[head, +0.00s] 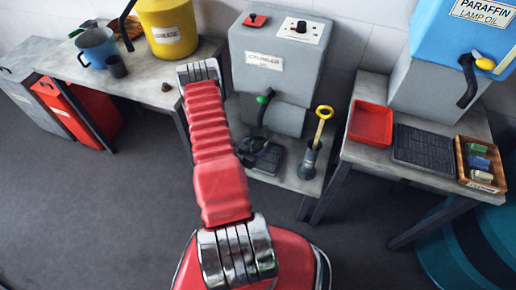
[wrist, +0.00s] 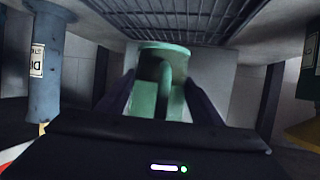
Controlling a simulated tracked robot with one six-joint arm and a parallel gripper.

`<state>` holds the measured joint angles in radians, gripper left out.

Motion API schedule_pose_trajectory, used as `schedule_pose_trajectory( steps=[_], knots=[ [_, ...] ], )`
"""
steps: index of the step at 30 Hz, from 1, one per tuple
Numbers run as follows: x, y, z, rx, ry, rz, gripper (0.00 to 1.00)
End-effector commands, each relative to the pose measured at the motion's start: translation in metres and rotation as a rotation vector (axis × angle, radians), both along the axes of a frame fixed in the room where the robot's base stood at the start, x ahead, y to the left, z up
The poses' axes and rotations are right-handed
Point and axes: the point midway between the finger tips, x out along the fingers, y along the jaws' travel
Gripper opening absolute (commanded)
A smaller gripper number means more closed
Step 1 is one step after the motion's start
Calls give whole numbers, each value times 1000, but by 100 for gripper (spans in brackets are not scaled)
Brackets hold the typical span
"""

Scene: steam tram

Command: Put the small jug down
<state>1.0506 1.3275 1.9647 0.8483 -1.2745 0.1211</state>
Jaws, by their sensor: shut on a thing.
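The small jug (wrist: 148,98) is green and shows in the middle of the wrist view, its curved handle facing the camera. My gripper (wrist: 160,82) is shut on it, with one dark finger on each side. In the head view, dark shapes and a bit of dark green sit beside a black ribbed drip tray (head: 269,158) below the grey cylinder oil tank (head: 264,62). I cannot make out the jug clearly there. In the wrist view a dark grille (wrist: 180,18) lies close beyond the jug; whether the jug touches it I cannot tell.
The right-hand table holds a red tray (head: 370,124), a black ribbed mat (head: 425,148) and a wooden box (head: 482,163). A blue jug (head: 97,47) and yellow drum (head: 168,28) stand on the left bench.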

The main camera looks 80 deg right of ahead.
Motion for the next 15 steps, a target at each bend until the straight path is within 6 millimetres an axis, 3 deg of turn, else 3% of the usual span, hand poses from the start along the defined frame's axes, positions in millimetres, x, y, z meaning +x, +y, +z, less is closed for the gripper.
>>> schedule_pose_trajectory(
  steps=[10,15],
  knots=[
    [0,0,-2,-1,-1,0,20],
    [0,1,-16,0,0,0,20]
  ],
)
